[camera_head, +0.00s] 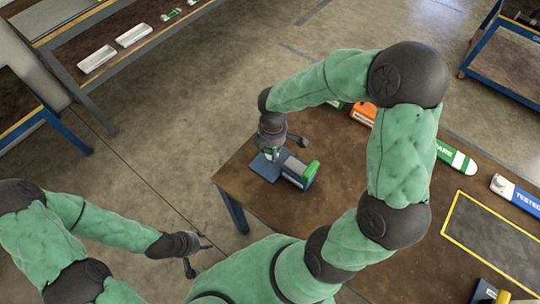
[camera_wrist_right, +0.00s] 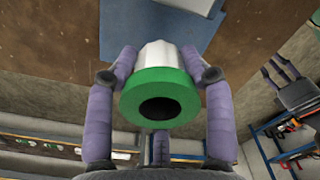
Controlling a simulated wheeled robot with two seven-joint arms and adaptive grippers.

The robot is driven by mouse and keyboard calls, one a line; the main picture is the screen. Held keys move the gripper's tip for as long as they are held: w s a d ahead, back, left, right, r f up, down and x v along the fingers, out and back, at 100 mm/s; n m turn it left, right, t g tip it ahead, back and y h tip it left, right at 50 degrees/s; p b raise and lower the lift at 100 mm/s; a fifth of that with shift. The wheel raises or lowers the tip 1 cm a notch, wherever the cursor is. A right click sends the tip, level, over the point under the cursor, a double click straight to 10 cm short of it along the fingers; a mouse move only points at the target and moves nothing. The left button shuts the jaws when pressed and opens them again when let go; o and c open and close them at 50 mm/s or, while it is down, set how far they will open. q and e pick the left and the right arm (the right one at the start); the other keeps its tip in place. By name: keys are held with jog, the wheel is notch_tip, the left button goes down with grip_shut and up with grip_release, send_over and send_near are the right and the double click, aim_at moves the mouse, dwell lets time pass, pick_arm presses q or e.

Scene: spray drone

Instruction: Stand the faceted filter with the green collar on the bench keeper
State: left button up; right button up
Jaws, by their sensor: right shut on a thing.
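The faceted filter (camera_wrist_right: 157,55) is pale, with a green collar (camera_wrist_right: 160,92) around a dark round opening that faces the right wrist camera. My right gripper (camera_head: 272,145) is shut on it, one finger on each side. In the head view a little of the filter (camera_head: 271,154) shows under the gripper, above a blue plate (camera_head: 262,167) near the table corner. I take this plate, with its grey-blue block (camera_head: 294,172), to be the bench keeper. I cannot tell whether the filter touches it. My left gripper (camera_head: 203,254) is open and empty, off the table.
A green-topped piece (camera_head: 311,170) is at the block's end. The brown table (camera_head: 350,262) also carries a green "SPARE" marker (camera_head: 456,157), a blue "TESTED" marker (camera_head: 516,194), an orange item (camera_head: 363,113) and a yellow-edged dark mat (camera_head: 492,243). My right arm hides part of the table.

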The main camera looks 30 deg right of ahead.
aim_at(270, 154)
jog(key=shift+w+f, duration=0.35)
jog(key=shift+f, duration=0.05)
jog(key=shift+w+f+b, duration=0.15)
jog(key=shift+f+b, duration=0.4)
jog(key=shift+f, duration=0.4)
jog(key=shift+w+f+b, duration=0.15)
jog(key=shift+f+b, duration=0.4)
jog(key=shift+f, duration=0.35)
jog(key=shift+f, duration=0.2)
jog(key=o, duration=1.1)
notch_tip(270, 154, up, 12)
jog(key=p, duration=0.5)
jog(key=shift+r, duration=0.25)
